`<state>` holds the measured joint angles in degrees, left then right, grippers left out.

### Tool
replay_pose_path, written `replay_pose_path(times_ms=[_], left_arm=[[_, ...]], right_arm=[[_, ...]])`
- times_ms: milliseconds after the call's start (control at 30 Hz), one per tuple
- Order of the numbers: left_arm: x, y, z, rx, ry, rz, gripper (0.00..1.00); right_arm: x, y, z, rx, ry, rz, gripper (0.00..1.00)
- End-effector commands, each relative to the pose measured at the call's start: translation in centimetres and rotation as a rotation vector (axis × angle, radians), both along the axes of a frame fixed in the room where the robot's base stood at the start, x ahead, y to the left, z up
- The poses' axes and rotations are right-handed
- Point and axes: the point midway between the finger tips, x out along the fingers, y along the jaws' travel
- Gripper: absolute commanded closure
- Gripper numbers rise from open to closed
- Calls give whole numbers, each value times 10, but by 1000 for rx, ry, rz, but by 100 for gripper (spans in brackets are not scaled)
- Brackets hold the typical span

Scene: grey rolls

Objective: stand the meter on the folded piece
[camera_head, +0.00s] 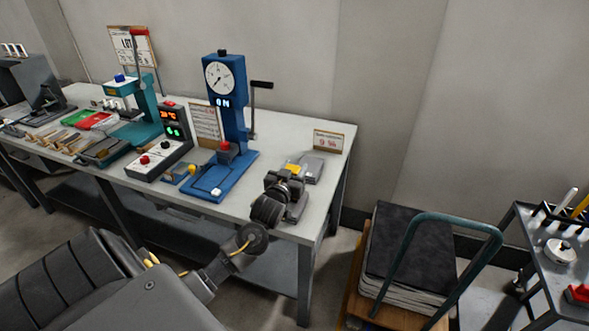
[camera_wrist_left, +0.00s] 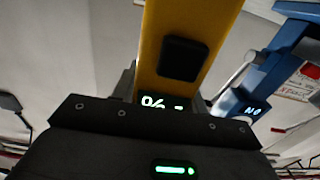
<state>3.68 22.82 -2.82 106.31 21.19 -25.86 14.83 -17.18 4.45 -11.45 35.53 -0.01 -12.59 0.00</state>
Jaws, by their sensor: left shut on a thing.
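My left gripper (camera_head: 287,186) is over the right end of the workbench, shut on a yellow meter (camera_head: 292,168). In the left wrist view the meter (camera_wrist_left: 185,45) is a long yellow body with a black square part and a lit display showing a % sign. In the head view most of the meter is hidden by the gripper. A grey piece (camera_head: 313,167) lies on the bench just beyond the gripper; it may be the folded piece, but its shape is too small to tell. I cannot tell whether the meter touches it. My right gripper is not in view.
A blue press (camera_head: 224,100) with a dial stands left of the gripper. A small sign (camera_head: 329,141) stands behind the grey piece. A control box (camera_head: 155,160) and a teal press (camera_head: 148,100) are further left. A cart with dark stacked sheets (camera_head: 408,245) stands right of the bench.

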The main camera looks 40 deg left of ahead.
Motion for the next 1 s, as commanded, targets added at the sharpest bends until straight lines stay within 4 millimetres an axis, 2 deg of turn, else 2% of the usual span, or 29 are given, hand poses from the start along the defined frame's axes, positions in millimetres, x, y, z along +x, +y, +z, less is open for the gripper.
replay_pose_path(times_ms=[67, 100, 233, 567, 633, 767, 1000], left_arm=[[0, 0, -3, 0, -1, 0, 86], [0, 0, -3, 0, 1, 0, 53], [0, 0, -2, 0, 1, 0, 36], [0, 0, 1, 1, 0, 0, 35], [-5, -2, -1, 1, 1, -1, 35], [-25, -9, -2, -2, 2, -1, 35], [-74, -26, -2, -3, 1, -1, 35]], right_arm=[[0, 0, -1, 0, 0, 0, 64], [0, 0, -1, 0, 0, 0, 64], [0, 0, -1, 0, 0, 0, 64], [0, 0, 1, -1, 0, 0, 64], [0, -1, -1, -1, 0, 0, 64], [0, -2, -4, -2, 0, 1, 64], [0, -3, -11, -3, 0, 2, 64]])
